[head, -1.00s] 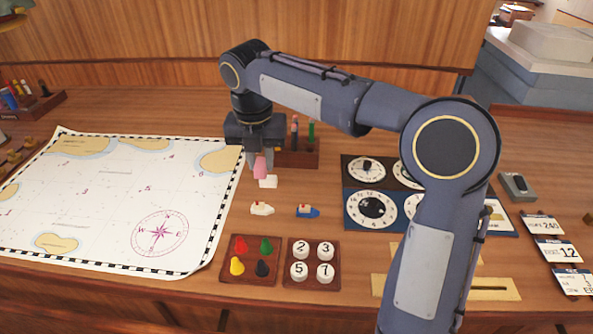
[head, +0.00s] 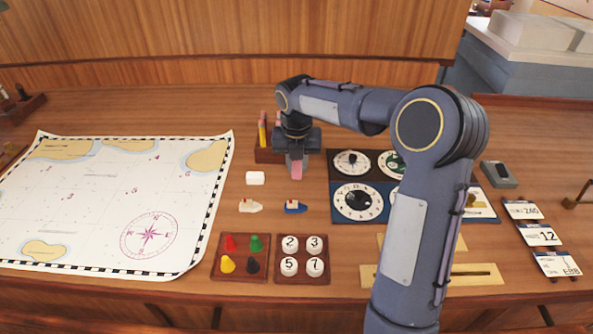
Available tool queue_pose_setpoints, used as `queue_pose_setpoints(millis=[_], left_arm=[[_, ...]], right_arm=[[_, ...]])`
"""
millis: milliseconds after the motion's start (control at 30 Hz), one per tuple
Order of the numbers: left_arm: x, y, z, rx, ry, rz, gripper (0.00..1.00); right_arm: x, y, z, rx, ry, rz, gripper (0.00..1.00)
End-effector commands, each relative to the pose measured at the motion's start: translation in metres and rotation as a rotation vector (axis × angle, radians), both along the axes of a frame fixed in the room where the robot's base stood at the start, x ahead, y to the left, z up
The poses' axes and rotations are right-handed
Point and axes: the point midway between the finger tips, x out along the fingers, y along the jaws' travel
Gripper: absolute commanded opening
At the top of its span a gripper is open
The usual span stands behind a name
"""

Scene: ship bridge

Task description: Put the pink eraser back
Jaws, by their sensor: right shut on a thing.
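The pink eraser (head: 296,170) is held upright in my right gripper (head: 296,162), which is shut on it. The gripper points down, a little above the desk, to the right of a small white block (head: 255,178) and left of the dial panel. A wooden pen holder (head: 268,154) with yellow and red sticks stands just behind and left of the gripper; the gripper hides its right part. My left gripper is not in view.
A chart (head: 120,200) covers the left of the desk. Trays of coloured pawns (head: 241,279) and numbered discs (head: 302,281) sit nearer. A dial panel (head: 342,214) lies right, partly behind my arm.

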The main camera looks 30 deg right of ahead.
Motion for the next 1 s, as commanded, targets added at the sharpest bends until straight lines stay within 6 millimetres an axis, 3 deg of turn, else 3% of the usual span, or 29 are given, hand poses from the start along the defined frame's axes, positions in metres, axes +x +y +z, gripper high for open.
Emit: queue_pose_setpoints(millis=[100,200,567,600,767,1000], left_arm=[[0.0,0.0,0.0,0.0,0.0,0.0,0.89],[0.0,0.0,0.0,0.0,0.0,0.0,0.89],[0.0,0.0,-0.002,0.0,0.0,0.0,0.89],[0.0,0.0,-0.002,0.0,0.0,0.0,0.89],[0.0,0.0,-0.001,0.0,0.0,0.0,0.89],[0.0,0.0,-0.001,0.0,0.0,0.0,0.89]], right_arm=[[-0.001,0.001,-0.02,0.0,0.004,0.001,0.05],[0.0,0.001,-0.028,0.0,0.001,0.001,0.05],[0.0,0.001,-0.032,0.0,0.001,0.001,0.05],[0.0,0.001,-0.032,0.0,0.001,0.001,0.24],[0.0,0.001,-0.031,0.0,0.0,0.0,0.45],[0.0,0.001,-0.031,0.0,0.0,0.0,0.45]])
